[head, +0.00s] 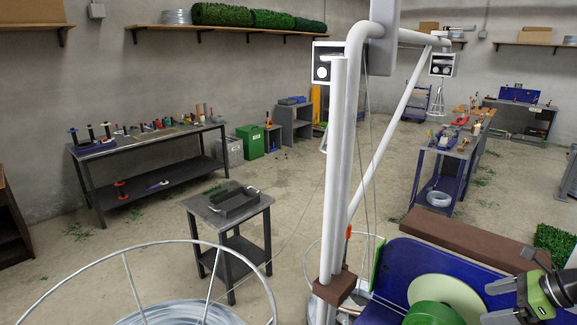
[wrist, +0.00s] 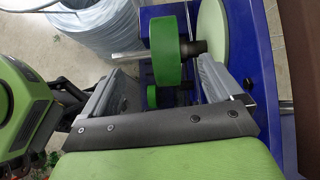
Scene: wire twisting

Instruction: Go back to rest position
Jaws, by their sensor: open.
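My gripper (head: 497,300) is at the lower right of the head view, green and black with grey fingers. The fingers are spread apart, with nothing held between them. They point left toward a green wheel (head: 434,314) and a pale green disc (head: 447,290) on a blue machine (head: 402,262). In the wrist view, the fingers stand on either side of the green wheel (wrist: 166,45), which shows beyond them on a shaft. I cannot tell how close the fingers are to it. The pale disc (wrist: 213,35) is behind the right finger.
A white pole frame (head: 335,180) rises left of the machine. A brown beam (head: 465,241) lies behind it. A wire coil (head: 180,314) sits at the lower left. A small table (head: 258,205) holds a dark tray (head: 234,206). Open floor lies farther back.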

